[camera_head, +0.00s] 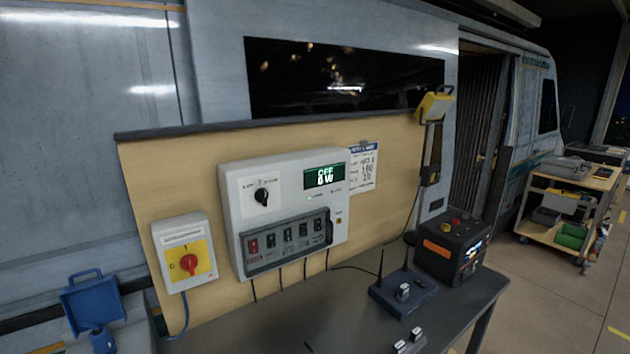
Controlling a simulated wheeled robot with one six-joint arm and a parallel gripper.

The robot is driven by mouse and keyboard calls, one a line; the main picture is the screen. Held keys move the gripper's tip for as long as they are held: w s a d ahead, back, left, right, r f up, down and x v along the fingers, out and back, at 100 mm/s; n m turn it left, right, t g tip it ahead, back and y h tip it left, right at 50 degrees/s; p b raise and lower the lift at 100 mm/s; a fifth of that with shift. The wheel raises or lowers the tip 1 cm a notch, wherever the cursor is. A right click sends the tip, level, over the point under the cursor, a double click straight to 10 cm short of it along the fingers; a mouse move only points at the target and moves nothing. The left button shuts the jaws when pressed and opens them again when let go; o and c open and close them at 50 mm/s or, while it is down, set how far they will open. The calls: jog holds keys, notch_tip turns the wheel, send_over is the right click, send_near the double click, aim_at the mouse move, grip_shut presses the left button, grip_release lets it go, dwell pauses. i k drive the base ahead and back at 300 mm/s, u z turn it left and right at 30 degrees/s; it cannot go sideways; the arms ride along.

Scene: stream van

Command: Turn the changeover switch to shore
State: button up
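A white power panel (235,181) is mounted on a tan board in the middle-left. On its upper left is a black rotary knob (262,197), which looks like the changeover switch. Small labels above the knob are too small to read, and its pointer direction is unclear. To the lower left, a separate grey box (182,225) carries a red rotary switch (188,265) on a yellow plate marked 0 and I. My gripper is not in view.
A dark bench (430,310) below the board holds a black box with an orange label (437,246) and a device with antennas (403,292). A blue socket with a lid (92,303) is at lower left. A cart (555,225) stands at right, with open floor before it.

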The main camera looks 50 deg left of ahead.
aim_at(261, 195)
jog(key=z, duration=0.05)
jog(key=i, duration=0.4)
jog(key=u, duration=3.05)
